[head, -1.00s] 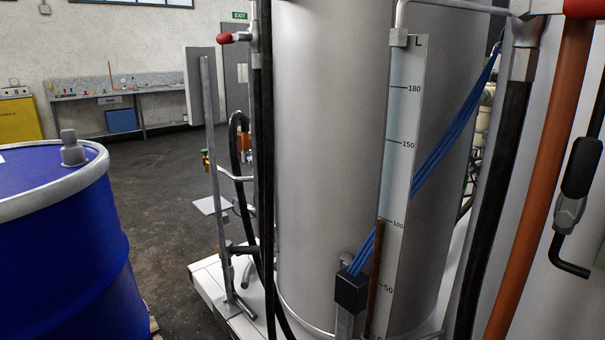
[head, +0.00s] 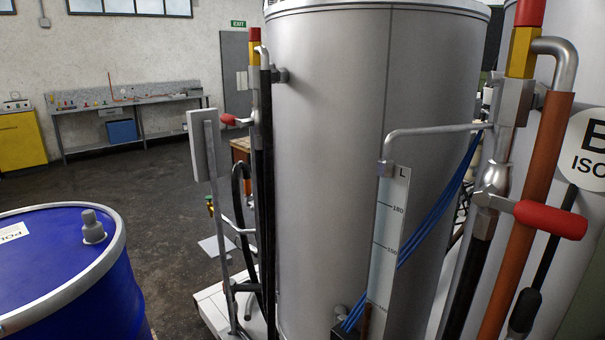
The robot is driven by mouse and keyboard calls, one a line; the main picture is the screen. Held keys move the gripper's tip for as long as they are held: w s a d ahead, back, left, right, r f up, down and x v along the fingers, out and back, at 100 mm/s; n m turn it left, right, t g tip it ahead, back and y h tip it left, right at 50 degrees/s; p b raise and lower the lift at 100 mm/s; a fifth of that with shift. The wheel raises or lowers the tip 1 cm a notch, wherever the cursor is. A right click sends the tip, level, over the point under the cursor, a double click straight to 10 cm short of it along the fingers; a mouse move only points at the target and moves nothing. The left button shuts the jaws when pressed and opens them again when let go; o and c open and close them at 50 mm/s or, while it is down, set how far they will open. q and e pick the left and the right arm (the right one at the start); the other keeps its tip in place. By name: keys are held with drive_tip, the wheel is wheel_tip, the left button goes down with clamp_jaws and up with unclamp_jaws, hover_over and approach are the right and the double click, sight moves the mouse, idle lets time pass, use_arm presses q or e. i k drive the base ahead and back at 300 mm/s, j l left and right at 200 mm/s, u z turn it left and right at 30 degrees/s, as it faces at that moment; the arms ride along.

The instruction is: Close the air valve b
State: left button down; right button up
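A valve with a red lever handle (head: 550,219) is on the right, on the vertical pipework beside the tank. Its lever sticks out sideways to the right, across the orange-brown hose (head: 524,235). A round white sign (head: 588,148), cut off by the right edge, shows a "B" and "ISO" behind this pipework. A second, smaller red valve handle (head: 230,120) is on the pipe left of the tank, pointing left. I cannot tell from the lettering which valve is air valve b. Neither of my grippers is in view.
A large grey tank (head: 330,150) with a level scale (head: 385,235) fills the middle. A blue drum (head: 75,285) stands at lower left. A black-handled part (head: 525,310) hangs at lower right. Open dark floor (head: 165,190) lies between drum and tank.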

sight(528, 301)
drive_tip(key=l+z, duration=0.2)
drive_tip(key=z, duration=0.95)
